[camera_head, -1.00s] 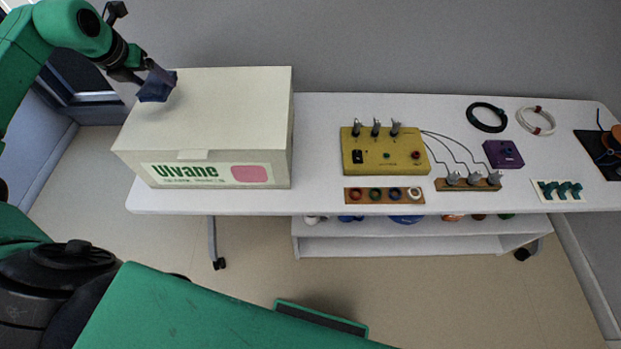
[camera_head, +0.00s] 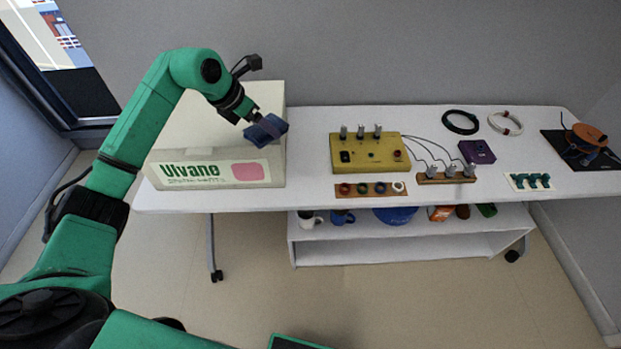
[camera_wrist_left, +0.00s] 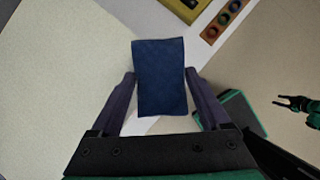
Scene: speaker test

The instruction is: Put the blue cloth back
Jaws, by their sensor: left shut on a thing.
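The blue cloth (camera_head: 265,130) is a small dark blue folded piece. My left gripper (camera_head: 256,124) is shut on it and holds it in front of the right part of the cream box (camera_head: 215,140) marked "Uivane". In the left wrist view the cloth (camera_wrist_left: 160,78) lies between the two fingers (camera_wrist_left: 162,90), its far end sticking out beyond them. Whether the cloth touches the box cannot be told. My right gripper (camera_wrist_left: 285,103) shows small at the right edge of the left wrist view, its two dark prongs apart and nothing seen between them.
The white table (camera_head: 305,150) also bears a yellow switch box (camera_head: 368,153), a strip of coloured rings (camera_head: 370,189), a strip of grey plugs (camera_head: 446,174), a purple box (camera_head: 477,151) and cable coils. Mugs and a blue bowl (camera_head: 396,215) stand on the shelf below.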

